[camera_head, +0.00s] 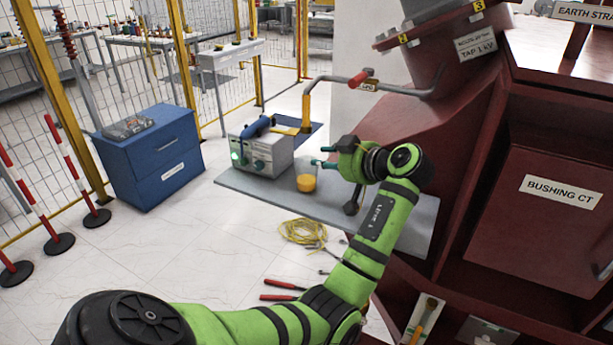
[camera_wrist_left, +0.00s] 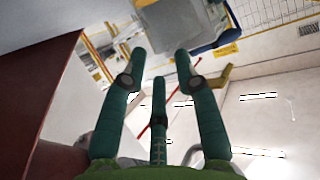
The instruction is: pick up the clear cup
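I cannot make out a clear cup for certain in either view. A small yellow round piece (camera_head: 306,183) sits on the grey shelf (camera_head: 250,191), just below and left of my left gripper; whether it belongs to a cup I cannot tell. My left gripper (camera_head: 322,156) is above the shelf, its teal fingers pointing left. In the left wrist view its fingers (camera_wrist_left: 160,55) are spread apart with nothing between them. My right gripper is in neither view.
A grey instrument box (camera_head: 262,152) with a blue-handled tool on top stands at the shelf's left. The dark red transformer (camera_head: 545,190) fills the right side. A red-handled pipe (camera_head: 358,79) crosses above the gripper. A yellow cable coil (camera_head: 302,231) lies on the floor below.

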